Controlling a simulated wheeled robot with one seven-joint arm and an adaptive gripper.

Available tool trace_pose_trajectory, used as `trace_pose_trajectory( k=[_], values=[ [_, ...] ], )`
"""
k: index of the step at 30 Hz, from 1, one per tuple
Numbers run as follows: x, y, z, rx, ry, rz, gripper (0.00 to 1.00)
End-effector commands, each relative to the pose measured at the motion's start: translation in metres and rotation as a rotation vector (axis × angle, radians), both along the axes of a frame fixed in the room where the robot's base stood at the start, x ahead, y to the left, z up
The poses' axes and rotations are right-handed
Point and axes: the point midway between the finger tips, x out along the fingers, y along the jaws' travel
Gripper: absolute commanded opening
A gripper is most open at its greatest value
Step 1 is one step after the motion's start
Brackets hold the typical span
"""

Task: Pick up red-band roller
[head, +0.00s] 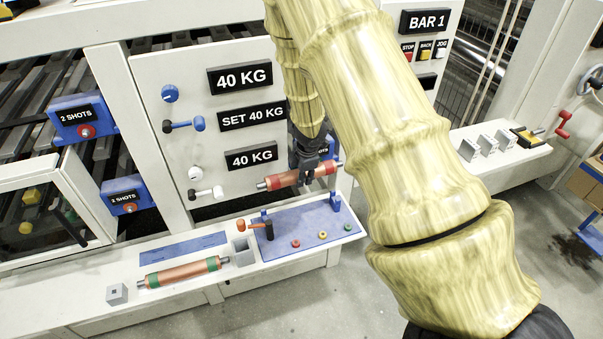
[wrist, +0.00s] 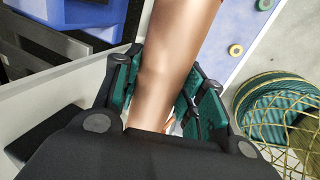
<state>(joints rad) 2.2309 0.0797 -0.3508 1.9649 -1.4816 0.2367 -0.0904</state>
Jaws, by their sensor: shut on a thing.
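The red-band roller (head: 283,181) is a copper-coloured cylinder with red bands near its ends and grey end shafts. My gripper (head: 305,170) is shut around its middle and holds it above the back part of the blue tray (head: 290,240) in the head view. In the wrist view the copper barrel (wrist: 172,62) runs up between the teal-padded fingers (wrist: 160,92). Its bands are not clear there. A second copper roller with green bands (head: 182,272) lies on the white ledge at lower left, between grey blocks.
The blue tray has upright blue supports, an orange-handled lever (head: 268,228) and red, yellow and green buttons. A white panel (head: 225,60) with 40 KG signs and knobs stands behind. Grey blocks (head: 487,143) sit on the right ledge. A wire basket with green coil (wrist: 280,110) is at wrist right.

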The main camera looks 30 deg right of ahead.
Motion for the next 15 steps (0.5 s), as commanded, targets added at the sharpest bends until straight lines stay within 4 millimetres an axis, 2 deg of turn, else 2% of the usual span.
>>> trace_pose_trajectory(
  k=[1, 15],
  values=[
    [0.000, 0.000, 0.013, -0.001, -0.001, 0.000, 0.00],
    [-0.001, -0.004, 0.065, -0.001, -0.001, -0.004, 0.00]
  ],
)
